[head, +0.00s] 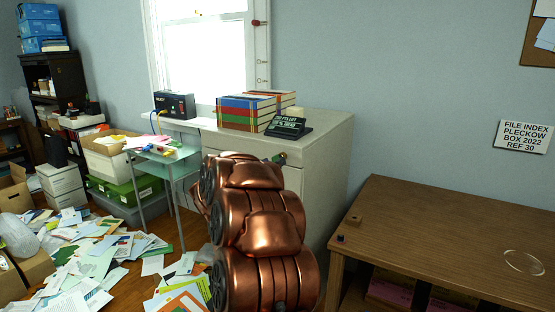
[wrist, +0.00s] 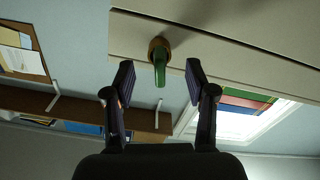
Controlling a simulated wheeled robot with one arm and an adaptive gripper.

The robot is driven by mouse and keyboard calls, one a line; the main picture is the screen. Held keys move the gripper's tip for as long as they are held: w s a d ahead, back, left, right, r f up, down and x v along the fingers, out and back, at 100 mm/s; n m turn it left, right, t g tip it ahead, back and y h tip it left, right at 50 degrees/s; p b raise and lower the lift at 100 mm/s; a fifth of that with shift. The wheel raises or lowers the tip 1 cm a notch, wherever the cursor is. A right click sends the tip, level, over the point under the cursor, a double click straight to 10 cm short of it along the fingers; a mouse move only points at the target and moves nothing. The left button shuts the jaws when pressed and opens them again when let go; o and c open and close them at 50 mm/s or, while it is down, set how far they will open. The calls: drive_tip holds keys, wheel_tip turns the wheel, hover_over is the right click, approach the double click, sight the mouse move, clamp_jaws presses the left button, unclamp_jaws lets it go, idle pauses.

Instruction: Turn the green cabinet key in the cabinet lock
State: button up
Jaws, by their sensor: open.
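The green cabinet key (wrist: 160,72) sits in the round brass-coloured cabinet lock (wrist: 155,44) on the front of the pale cabinet (wrist: 220,52) in the wrist view. My gripper (wrist: 160,78) is open, with one dark finger on each side of the key and a gap to each. The key is not gripped. In the head view, the key shows as a small green spot (head: 280,158) near the top of the white cabinet (head: 322,165). My copper-coloured arm hides much of the cabinet front there, and my gripper's fingers are hidden behind it.
Books (head: 248,112) and a black sign (head: 288,127) stand on the cabinet top. A small glass table (head: 163,158) is to the left. A wooden desk (head: 450,225) is at the right. Loose papers (head: 85,265) cover the floor at the left.

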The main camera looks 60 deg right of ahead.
drive_tip(key=shift+s+a+p, duration=0.1)
drive_tip(key=shift+a+p, duration=0.95)
drive_tip(key=shift+a, duration=1.15)
